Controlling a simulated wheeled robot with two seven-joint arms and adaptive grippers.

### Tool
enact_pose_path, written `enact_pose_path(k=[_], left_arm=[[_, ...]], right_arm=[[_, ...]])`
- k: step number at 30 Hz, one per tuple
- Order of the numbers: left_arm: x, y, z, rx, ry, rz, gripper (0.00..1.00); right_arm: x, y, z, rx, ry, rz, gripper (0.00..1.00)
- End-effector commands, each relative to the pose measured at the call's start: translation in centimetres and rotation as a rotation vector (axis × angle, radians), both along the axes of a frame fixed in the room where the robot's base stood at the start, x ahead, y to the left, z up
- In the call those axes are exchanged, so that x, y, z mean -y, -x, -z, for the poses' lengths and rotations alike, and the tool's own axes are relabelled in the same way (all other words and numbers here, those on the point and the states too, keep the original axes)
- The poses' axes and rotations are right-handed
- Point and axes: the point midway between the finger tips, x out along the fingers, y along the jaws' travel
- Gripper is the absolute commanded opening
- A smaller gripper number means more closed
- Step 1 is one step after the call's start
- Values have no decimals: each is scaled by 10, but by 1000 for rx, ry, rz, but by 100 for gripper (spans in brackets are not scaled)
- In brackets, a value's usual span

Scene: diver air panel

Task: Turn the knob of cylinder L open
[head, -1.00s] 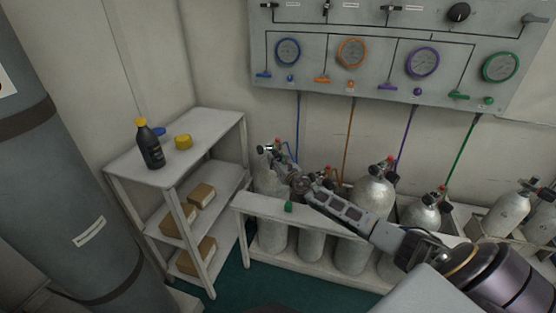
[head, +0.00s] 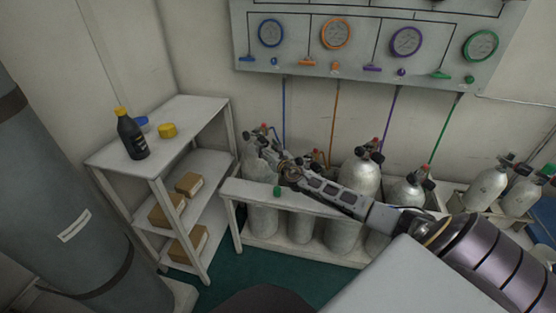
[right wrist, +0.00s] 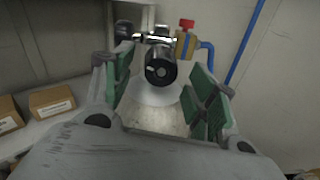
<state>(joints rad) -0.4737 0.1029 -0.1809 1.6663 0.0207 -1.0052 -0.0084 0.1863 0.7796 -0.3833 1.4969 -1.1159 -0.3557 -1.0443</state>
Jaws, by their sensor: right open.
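The leftmost grey cylinder (head: 252,172) stands in the rack, with the blue hose (head: 284,105) behind it. No letter is legible on it. In the right wrist view its round black knob (right wrist: 161,71) faces me on a metal valve, with a red cap (right wrist: 187,23) and a blue and yellow fitting to the right. My right gripper (right wrist: 160,88) is open, its green-padded fingers on either side of the knob, apart from it. In the head view the right gripper (head: 270,148) reaches the valve and partly hides it. My left gripper is not in view.
More cylinders (head: 362,178) stand close on the right in the white rack (head: 300,205). A shelf (head: 190,112) with a black bottle (head: 131,135), a yellow lid and boxes stands on the left. The gauge panel (head: 370,45) hangs above.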

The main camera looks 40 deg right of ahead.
Motion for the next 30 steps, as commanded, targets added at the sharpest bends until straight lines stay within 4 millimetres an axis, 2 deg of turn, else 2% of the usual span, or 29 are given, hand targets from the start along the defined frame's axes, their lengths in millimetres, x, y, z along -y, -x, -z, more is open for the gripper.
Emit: enact_pose_path(k=[30], left_arm=[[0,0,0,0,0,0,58]], right_arm=[[-9,73,0,-3,1,-2,58]])
